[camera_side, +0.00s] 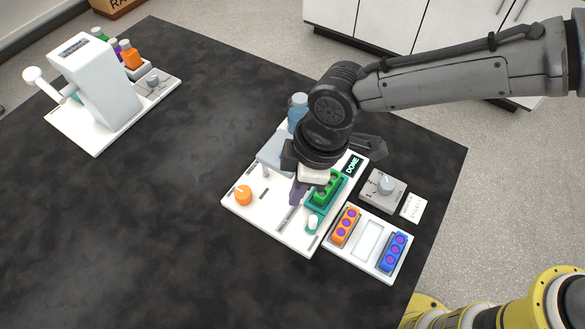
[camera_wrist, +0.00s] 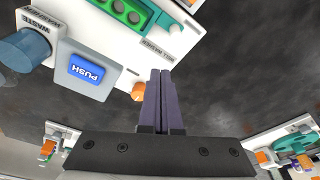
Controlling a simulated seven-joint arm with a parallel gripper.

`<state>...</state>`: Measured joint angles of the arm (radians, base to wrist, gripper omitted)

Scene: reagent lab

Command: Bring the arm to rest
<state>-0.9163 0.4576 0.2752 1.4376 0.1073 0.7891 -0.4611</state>
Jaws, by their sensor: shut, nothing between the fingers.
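My gripper (camera_side: 298,194) is in the side view, pointing down over the white plate of the well washer (camera_side: 268,223). In the wrist view its two dark purple fingers (camera_wrist: 160,88) are together with nothing between them. A green rack with round wells (camera_side: 327,188) sits right beside the fingers in the side view, partly hidden by my wrist. The rack also shows at the top of the wrist view (camera_wrist: 126,12). I cannot tell whether the fingertips touch the plate.
An orange knob (camera_side: 243,195) and a blue bottle (camera_side: 298,108) are on the washer. An orange rack (camera_side: 345,226) and a blue rack (camera_side: 393,252) stand on a white tray, near a grey dial box (camera_side: 383,190). A white dispenser (camera_side: 95,85) stands far left.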

